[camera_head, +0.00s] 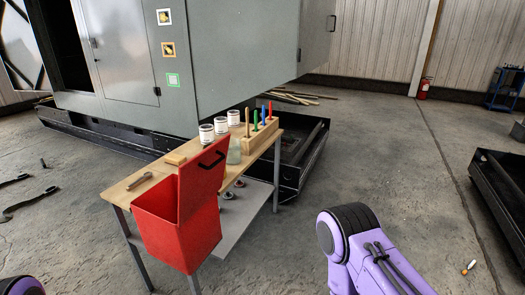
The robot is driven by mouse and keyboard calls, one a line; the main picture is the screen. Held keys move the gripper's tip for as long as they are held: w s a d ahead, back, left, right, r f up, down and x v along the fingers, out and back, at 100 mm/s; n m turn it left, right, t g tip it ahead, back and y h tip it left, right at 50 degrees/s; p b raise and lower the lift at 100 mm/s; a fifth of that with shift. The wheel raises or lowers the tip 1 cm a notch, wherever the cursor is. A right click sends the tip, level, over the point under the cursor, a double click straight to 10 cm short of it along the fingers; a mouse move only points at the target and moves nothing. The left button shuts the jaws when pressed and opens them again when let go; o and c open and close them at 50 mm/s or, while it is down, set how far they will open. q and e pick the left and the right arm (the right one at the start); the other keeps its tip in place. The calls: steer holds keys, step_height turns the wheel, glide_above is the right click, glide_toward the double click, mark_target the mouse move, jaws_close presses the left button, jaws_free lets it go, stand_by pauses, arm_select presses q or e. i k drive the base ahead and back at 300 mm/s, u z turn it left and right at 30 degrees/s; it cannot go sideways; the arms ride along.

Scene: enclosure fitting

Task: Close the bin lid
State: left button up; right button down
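The red bin (178,235) hangs at the front of a wooden-topped workbench, left of the picture's middle. Its red lid (200,182) stands raised and tilted above the bin's back right side. The lid has a black handle (212,160) near its top. The bin's opening shows at the left of the lid. A purple and black part of my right arm is at the bottom right, apart from the bin. A small purple piece of my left arm shows at the bottom left corner. Neither gripper is in the picture.
The workbench (120,192) carries white cans (206,134), a clear jar (234,150), a wooden rack (262,136) with coloured rods and small tools. A grey enclosure (240,60) stands behind it. The floor in front and to the right of the bench is open.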

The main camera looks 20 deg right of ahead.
mark_target(200, 178)
steer(key=z, duration=0.25)
steer(key=i, duration=1)
